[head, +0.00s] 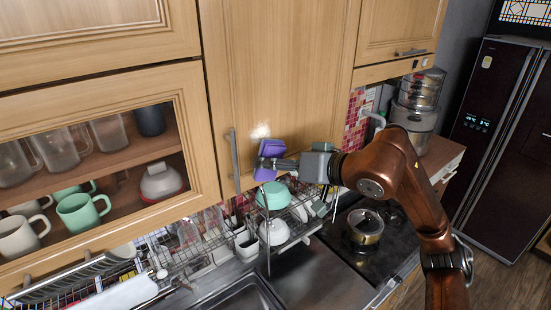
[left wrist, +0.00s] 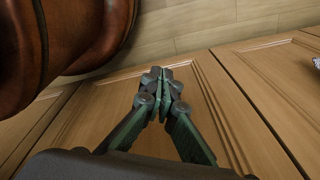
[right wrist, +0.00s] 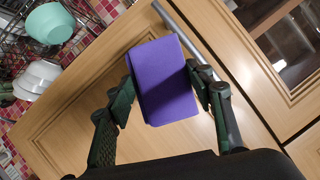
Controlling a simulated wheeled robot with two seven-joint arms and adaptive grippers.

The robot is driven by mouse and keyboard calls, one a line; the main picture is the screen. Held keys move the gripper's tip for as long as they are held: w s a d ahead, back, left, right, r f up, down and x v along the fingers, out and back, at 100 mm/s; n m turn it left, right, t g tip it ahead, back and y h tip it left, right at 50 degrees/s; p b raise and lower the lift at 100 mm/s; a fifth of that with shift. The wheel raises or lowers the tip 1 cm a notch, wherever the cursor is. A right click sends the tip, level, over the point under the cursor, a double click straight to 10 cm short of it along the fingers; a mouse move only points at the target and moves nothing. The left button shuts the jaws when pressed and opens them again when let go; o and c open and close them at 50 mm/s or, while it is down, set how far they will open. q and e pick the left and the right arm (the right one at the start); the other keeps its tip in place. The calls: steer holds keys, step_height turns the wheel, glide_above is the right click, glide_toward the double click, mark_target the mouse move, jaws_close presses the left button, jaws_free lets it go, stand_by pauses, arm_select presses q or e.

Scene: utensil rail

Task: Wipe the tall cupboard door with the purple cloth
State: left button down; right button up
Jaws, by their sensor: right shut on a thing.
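The tall cupboard door (head: 285,65) is light wood with a vertical bar handle (head: 235,160) at its lower left. A pale whitish smudge (head: 261,130) shows on its lower part. My right gripper (head: 272,163) is shut on the purple cloth (head: 268,148), a folded block just below the smudge. In the right wrist view the cloth (right wrist: 166,85) sits between both fingers in front of the door; I cannot tell whether it touches the wood. My left gripper (left wrist: 162,78) is shut and empty in the left wrist view, over lower wooden fronts; the head view does not show it.
A glass-front cabinet (head: 95,170) with mugs is at the left. A wire dish rack (head: 290,215) with bowls hangs below the door. A hob with a pot (head: 365,227) and a sink (head: 240,295) lie beneath. A steamer (head: 415,100) and dark fridge (head: 495,120) stand right.

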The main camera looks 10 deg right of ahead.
mark_target(248, 149)
steer(key=w, duration=0.1)
steer(key=w+a+p, duration=0.1)
steer(key=w, duration=0.2)
steer(key=shift+a+r+p, duration=0.25)
steer(key=shift+a+p, duration=0.05)
steer(key=shift+p, duration=0.1)
steer(key=shift+w+a+f+p, duration=0.15)
steer(key=shift+w+a+p, duration=0.15)
steer(key=shift+w, duration=0.5)
steer(key=shift+w+a, duration=0.2)
steer(key=shift+w, duration=0.3)
steer(key=shift+w+a, duration=0.2)
steer(key=shift+w, duration=0.25)
steer(key=shift+d, duration=0.15)
steer(key=w+d, duration=0.3)
steer(key=d, duration=0.4)
stand_by(0.5)
